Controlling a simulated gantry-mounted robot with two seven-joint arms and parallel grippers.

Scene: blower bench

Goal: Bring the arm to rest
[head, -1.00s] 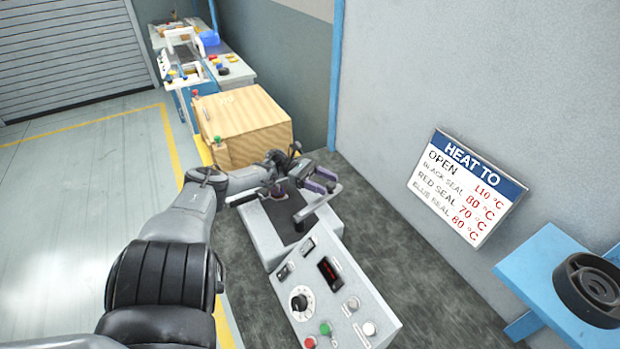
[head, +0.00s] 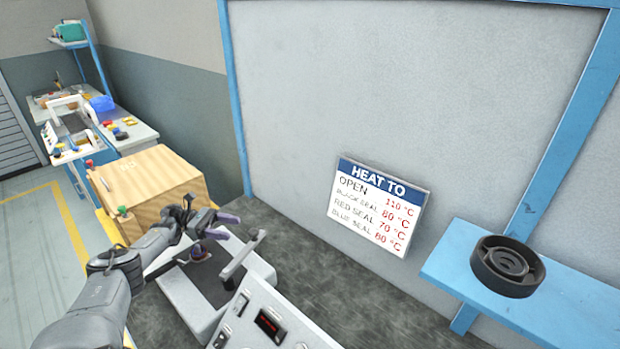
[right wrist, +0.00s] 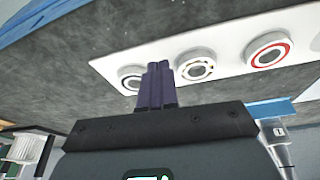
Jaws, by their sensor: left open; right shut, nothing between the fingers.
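My left arm comes in from the lower left of the head view. Its gripper (head: 226,226) is open, with purple fingers apart and nothing seen between them. My right gripper (right wrist: 158,85) shows only in the right wrist view. Its purple fingers are shut together and empty, in front of a white panel (right wrist: 225,45); whether they touch it I cannot tell.
The panel carries round white pieces, one with a red ring (right wrist: 268,53). In the head view a wooden box (head: 150,185) stands behind my left gripper. A "HEAT TO" sign (head: 378,207) is on the wall. A blue shelf (head: 580,310) holds a black round part (head: 507,266).

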